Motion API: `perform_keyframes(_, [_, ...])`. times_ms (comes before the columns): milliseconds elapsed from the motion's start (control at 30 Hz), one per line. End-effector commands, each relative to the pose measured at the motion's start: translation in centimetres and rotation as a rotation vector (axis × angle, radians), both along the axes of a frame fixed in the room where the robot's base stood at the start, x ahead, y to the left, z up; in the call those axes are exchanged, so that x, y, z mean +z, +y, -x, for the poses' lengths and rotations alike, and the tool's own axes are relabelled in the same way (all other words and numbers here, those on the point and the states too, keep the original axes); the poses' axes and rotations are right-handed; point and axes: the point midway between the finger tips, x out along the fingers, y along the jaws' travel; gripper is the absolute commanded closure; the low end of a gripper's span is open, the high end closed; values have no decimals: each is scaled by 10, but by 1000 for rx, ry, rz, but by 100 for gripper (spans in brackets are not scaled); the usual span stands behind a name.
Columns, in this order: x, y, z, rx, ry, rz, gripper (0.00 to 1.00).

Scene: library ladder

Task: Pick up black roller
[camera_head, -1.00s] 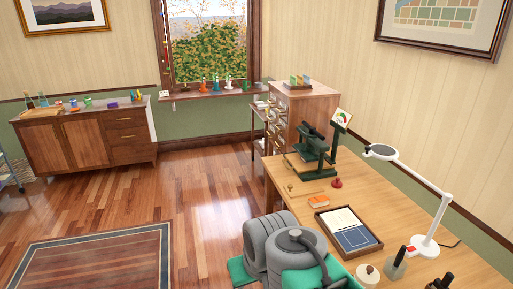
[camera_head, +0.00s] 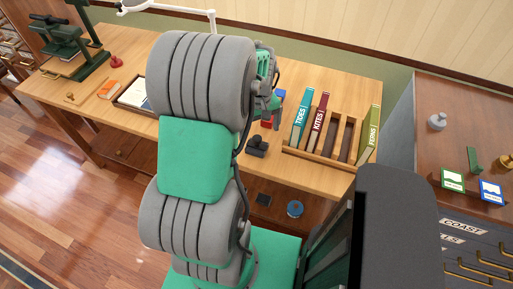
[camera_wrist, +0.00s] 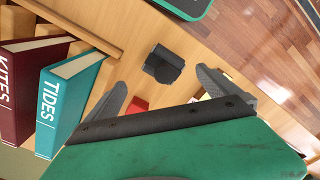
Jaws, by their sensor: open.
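The black roller (camera_head: 257,146), a small dark piece with a rounded part, lies on the wooden table near its front edge. In the wrist view the black roller (camera_wrist: 163,63) lies on bare wood just beyond my fingertips, roughly between their lines. My gripper (camera_wrist: 161,78) is open and empty, its two grey fingers apart above the table. In the head view my arm hides most of the gripper.
A wooden rack (camera_head: 325,158) holds upright books, among them teal TIDES (camera_head: 302,118) and maroon KITES (camera_head: 318,120), right of the roller. A red item (camera_wrist: 138,104) lies close to the fingers. A drawer cabinet (camera_head: 425,130) stands at the right. The table edge is near the roller.

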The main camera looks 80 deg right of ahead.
Motion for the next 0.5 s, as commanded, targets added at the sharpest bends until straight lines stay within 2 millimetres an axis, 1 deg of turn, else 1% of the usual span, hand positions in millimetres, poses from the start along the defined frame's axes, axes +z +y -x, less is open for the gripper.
perform_keyframes(67, [-10, 0, 1, -2, 0, -4, 0])
perform_keyframes(267, [-37, 2, -3, -2, 0, -5, 0])
perform_keyframes(400, [-63, 3, -6, -2, 0, -4, 0])
perform_keyframes(500, [-72, 2, -6, -2, 0, -1, 0])
